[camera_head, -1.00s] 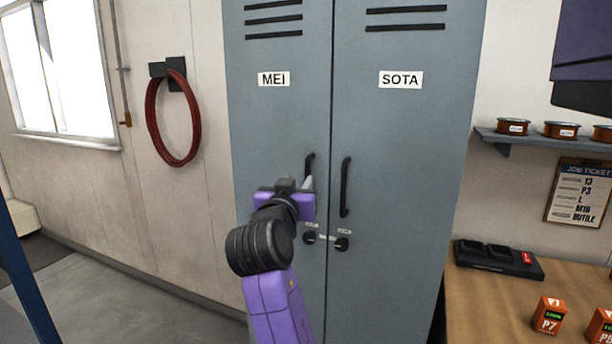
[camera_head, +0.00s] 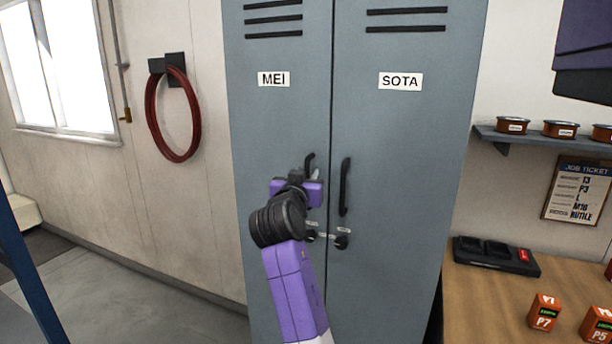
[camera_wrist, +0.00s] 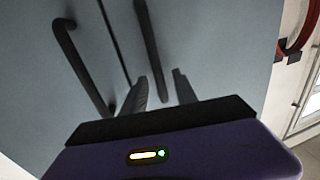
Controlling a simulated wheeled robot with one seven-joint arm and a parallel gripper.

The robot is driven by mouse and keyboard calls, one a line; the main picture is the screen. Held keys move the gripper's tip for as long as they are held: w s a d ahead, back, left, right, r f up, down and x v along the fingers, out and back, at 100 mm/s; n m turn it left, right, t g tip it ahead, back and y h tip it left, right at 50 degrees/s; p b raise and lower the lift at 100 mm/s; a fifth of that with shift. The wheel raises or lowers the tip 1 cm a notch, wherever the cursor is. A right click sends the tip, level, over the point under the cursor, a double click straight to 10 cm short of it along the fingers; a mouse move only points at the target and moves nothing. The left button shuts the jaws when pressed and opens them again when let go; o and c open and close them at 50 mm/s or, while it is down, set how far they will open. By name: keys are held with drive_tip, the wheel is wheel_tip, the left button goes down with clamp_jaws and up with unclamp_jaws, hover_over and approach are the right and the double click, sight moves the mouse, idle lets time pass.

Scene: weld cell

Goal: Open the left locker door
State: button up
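The left locker door (camera_head: 275,130), labelled MEI, is shut flush beside the right door (camera_head: 400,140), labelled SOTA. The left door's black bar handle (camera_head: 310,162) stands near the seam, its lower part hidden behind my gripper. In the wrist view, which is turned over, this handle (camera_wrist: 149,40) runs down between the two fingers of my gripper (camera_wrist: 159,85). The fingers are apart, one on each side of it, with gaps showing. I cannot tell whether either finger touches it. The right door's handle (camera_wrist: 80,65) is outside the fingers.
Round lock knobs (camera_head: 341,242) sit below the handles. A red hose coil (camera_head: 173,115) hangs on the wall to the left, with clear floor (camera_head: 150,300) below. A wooden bench (camera_head: 480,310) with orange boxes (camera_head: 544,311) stands at right.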

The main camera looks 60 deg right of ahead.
clamp_jaws()
idle(1.3)
